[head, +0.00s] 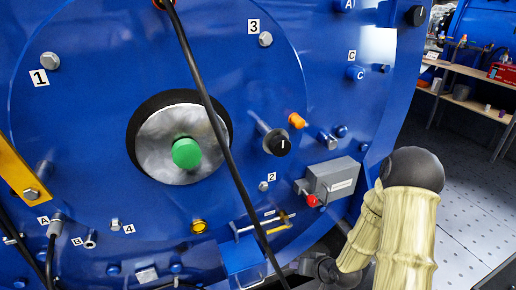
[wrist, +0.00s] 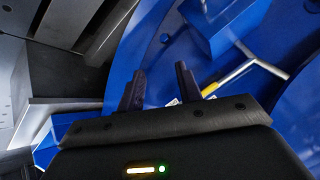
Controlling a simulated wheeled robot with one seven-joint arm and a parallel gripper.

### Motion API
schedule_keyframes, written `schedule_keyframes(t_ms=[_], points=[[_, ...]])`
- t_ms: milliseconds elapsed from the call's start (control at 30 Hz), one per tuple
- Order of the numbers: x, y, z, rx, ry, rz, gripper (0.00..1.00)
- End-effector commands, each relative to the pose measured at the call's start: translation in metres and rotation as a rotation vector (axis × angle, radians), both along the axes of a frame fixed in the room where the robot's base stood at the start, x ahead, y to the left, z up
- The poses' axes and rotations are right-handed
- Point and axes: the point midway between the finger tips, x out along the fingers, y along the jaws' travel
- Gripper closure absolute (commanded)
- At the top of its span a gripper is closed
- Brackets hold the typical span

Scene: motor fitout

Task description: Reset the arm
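My arm, in a pale ribbed sleeve (head: 408,235), is folded low at the right of the head view, beside the big blue motor housing (head: 90,125). Its dark wrist end is at the bottom edge, and my gripper cannot be made out clearly there. In the wrist view my gripper (wrist: 160,82) has its two dark fingers apart with nothing between them. Blue housing surfaces and a T-shaped handle with a yellow part (wrist: 222,80) lie beyond the fingers, apart from them.
The housing carries a green knob (head: 187,153), a black knob (head: 278,142), a grey box (head: 333,180) with a red button, and several bolts. A black cable (head: 215,115) hangs across its front. Wooden shelves (head: 470,75) stand at the right, with open floor (head: 470,185) below.

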Motion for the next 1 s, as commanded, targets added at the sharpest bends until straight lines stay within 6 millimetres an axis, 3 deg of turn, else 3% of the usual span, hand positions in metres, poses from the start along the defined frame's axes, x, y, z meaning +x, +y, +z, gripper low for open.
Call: schedule_keyframes(t_ms=[167,433,700,1000], points=[[-0.011,-0.017,0.036,-0.196,0.068,0.02,0.65],[-0.048,-0.032,0.095,-0.385,0.189,0.012,0.65],[-0.096,-0.028,0.143,-0.437,0.296,0.005,0.65],[-0.138,-0.015,0.174,-0.416,0.371,0.02,0.65]])
